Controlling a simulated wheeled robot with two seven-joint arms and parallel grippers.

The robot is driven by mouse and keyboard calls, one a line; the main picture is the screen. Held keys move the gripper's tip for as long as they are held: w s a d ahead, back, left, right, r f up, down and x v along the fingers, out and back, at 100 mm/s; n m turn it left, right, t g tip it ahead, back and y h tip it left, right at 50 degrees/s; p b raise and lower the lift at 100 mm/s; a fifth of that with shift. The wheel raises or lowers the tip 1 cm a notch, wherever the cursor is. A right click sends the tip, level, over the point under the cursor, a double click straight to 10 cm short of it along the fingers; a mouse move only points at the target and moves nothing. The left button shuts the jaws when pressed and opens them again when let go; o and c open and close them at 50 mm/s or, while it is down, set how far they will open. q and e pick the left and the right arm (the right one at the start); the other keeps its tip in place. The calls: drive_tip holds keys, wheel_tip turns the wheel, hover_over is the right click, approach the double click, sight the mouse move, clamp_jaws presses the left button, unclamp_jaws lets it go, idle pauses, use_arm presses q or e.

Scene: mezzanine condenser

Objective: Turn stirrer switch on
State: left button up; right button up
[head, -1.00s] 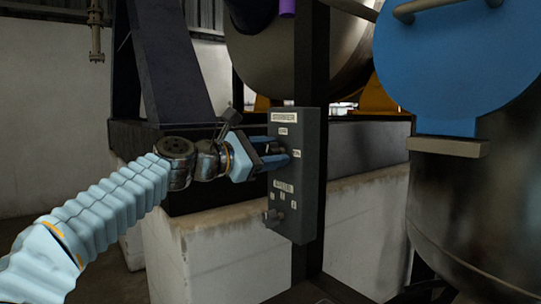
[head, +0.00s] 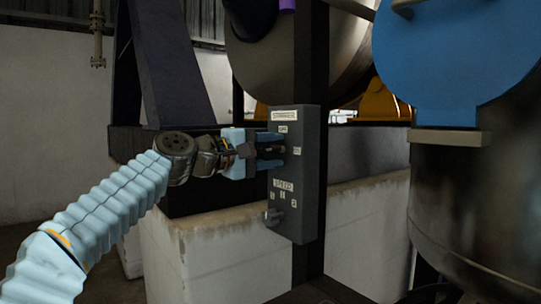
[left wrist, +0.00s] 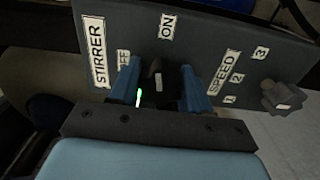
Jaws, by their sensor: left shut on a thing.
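The grey control box (head: 312,185) is fixed to a dark post in the head view. Its stirrer switch is a dark knob (left wrist: 155,72) with a pale mark, seen in the left wrist view under the ON label (left wrist: 167,25). The STIRRER label (left wrist: 95,50) and a partly covered OFF label (left wrist: 123,60) are to its left. My left gripper (head: 272,156) is shut on the knob, one blue finger on each side. The knob's length, between the fingers, runs toward ON. The fingers hide part of the knob. My right gripper is not in view.
The speed knob (left wrist: 283,97) sits beside the SPEED label (left wrist: 223,72), clear of my fingers. A large dark tank (head: 462,200) and a blue round cover (head: 455,60) stand to the right. A white plinth (head: 215,255) is behind and below the box.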

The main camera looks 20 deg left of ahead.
use_arm(q)
drive_tip(key=shift+d+f+m+b, duration=0.1)
drive_tip(key=shift+m+b, duration=0.25)
drive_tip(key=shift+m, duration=0.95)
drive_tip(key=shift+f, duration=0.1)
drive_tip(key=o, duration=1.1)
drive_tip(key=shift+c, duration=0.2)
drive_tip(key=shift+s, duration=0.15)
